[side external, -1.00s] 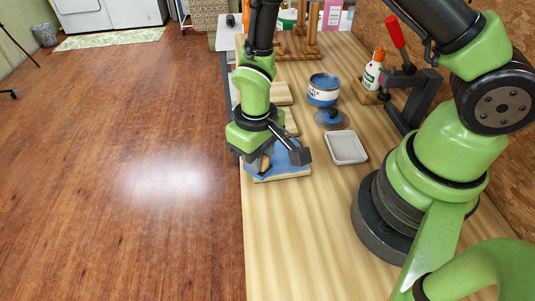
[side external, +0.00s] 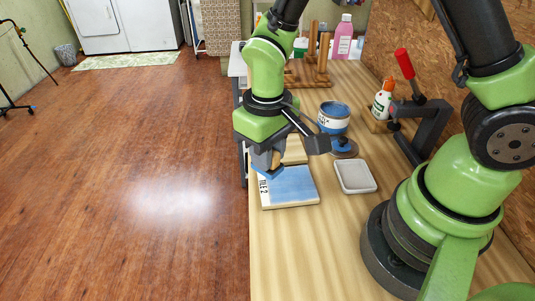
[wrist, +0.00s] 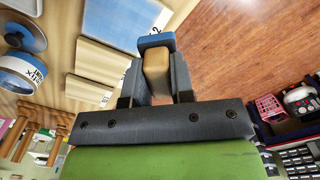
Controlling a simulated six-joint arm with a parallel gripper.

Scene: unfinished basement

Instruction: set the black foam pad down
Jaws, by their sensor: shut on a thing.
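My gripper (wrist: 155,85) is shut on a tan wooden handle (wrist: 156,62) whose far end carries a pad with a blue, paint-coloured face (wrist: 156,40); I take this to be the foam pad, though little black shows on it. In the side view my gripper (side external: 266,158) holds the pad (side external: 269,173) low over the far left corner of a board marked "TILE 2" (side external: 290,204). The board's top is mostly blue. The pad seems just clear of it, but a small contact cannot be ruled out. The board also shows in the wrist view (wrist: 118,22).
Paler boards (wrist: 107,61) lie behind the blue one. A blue paint can (side external: 333,118), its lid (side external: 343,148) and an empty white tray (side external: 355,176) are to the right. A glue bottle (side external: 382,99) and a red-handled clamp (side external: 425,115) stand farther right. The near bench is clear.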

